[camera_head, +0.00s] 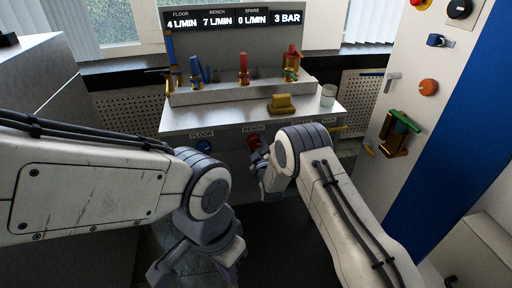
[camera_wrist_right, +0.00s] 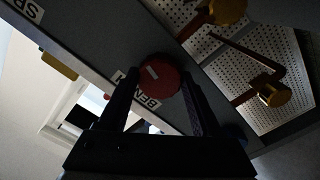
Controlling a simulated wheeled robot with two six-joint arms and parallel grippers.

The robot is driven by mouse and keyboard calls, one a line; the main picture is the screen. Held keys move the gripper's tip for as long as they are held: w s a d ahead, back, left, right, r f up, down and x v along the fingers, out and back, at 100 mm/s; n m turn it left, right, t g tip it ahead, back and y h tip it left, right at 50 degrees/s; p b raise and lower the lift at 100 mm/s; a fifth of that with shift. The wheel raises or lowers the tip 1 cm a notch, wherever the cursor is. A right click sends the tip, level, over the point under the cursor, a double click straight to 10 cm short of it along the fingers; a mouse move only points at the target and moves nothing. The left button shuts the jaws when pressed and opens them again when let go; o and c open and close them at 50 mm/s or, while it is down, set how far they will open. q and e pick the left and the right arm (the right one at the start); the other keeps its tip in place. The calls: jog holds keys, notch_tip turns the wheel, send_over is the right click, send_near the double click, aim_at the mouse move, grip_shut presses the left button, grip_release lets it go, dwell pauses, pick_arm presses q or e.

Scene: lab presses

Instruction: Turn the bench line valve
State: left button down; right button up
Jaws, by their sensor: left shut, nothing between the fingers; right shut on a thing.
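The bench line valve is a round red knob (camera_wrist_right: 160,78) with a pale mark, on the bench front beside a BENCH label. In the head view the red knob (camera_head: 254,141) shows just under that label, partly hidden by my right arm. My right gripper (camera_wrist_right: 160,85) has its two dark fingers on either side of the knob and is shut on it. In the head view its fingers (camera_head: 262,170) are mostly hidden behind the wrist. My left gripper (camera_head: 195,268) is shut and empty, low in front of the bench and apart from it.
A display (camera_head: 235,18) reads FLOOR 4, BENCH 7, SPARE 0 L/MIN and 3 BAR. A blue knob (camera_head: 203,146) sits under the FLOOR label. A yellow block (camera_head: 281,104) and a white cup (camera_head: 328,95) stand on the bench top. A white cabinet (camera_head: 420,75) with controls stands right.

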jog(key=n+b, duration=0.1)
jog(key=n, duration=1)
jog(key=shift+b, duration=0.4)
jog(key=shift+n, duration=0.4)
jog(key=o, duration=1.4)
jog(key=p+v, duration=0.1)
jog(key=v, duration=0.9)
jog(key=shift+s+p, duration=0.25)
jog(key=shift+p, duration=0.05)
